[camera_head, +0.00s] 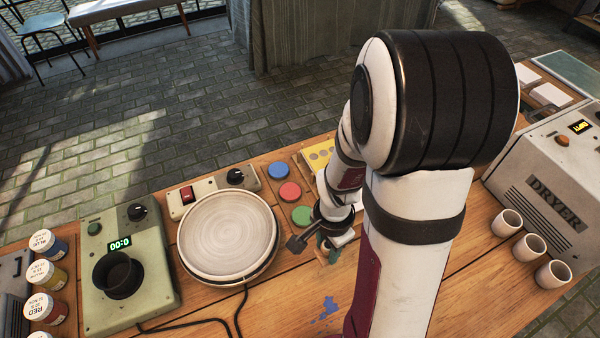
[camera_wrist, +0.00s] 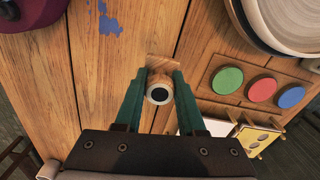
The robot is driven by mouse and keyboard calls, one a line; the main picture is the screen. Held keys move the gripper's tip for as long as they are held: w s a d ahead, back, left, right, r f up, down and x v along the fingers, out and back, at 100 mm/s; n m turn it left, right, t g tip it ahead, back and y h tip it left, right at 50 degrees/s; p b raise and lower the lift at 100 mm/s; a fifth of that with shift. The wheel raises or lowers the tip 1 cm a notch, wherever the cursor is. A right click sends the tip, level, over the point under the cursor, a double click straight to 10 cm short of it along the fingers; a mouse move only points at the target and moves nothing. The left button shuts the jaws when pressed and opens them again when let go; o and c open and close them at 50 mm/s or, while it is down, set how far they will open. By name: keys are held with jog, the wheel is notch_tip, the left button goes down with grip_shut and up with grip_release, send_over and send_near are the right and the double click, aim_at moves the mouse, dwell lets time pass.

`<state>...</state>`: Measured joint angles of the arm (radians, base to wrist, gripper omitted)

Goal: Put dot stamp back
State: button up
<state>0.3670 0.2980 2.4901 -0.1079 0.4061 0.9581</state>
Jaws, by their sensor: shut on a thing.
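My gripper (camera_wrist: 160,86) is shut on the dot stamp (camera_wrist: 159,78), a small wooden piece with a round end showing a white ring and dark centre. The stamp sits between the teal fingers in the wrist view, with bare table beyond it. In the head view my gripper (camera_head: 332,250) is right of the plate, near the green pad, and my arm hides much of it; the stamp is not clear there.
Blue (camera_head: 278,170), red (camera_head: 290,191) and green (camera_head: 301,215) pads lie in a wooden tray. A plate (camera_head: 228,235) rests on the turntable to the left. Cups (camera_head: 528,247) and a dryer (camera_head: 550,165) stand right. A blue paint mark (camera_head: 325,310) is on the otherwise clear front table.

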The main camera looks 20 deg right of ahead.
aim_at(326, 256)
jog(key=shift+f, duration=1.9)
jog(key=shift+f, duration=0.1)
jog(key=o, duration=1.1)
jog(key=shift+c, duration=0.2)
notch_tip(326, 256, up, 12)
jog(key=shift+a+r, duration=0.1)
jog(key=s+a+r+n+y, duration=0.1)
jog(key=s+a+r+n, duration=0.6)
jog(key=a, duration=0.5)
jog(key=s+n, duration=0.2)
jog(key=n, duration=0.1)
jog(key=shift+s+r+n+y, duration=0.3)
jog(key=shift+s+n+y, duration=0.1)
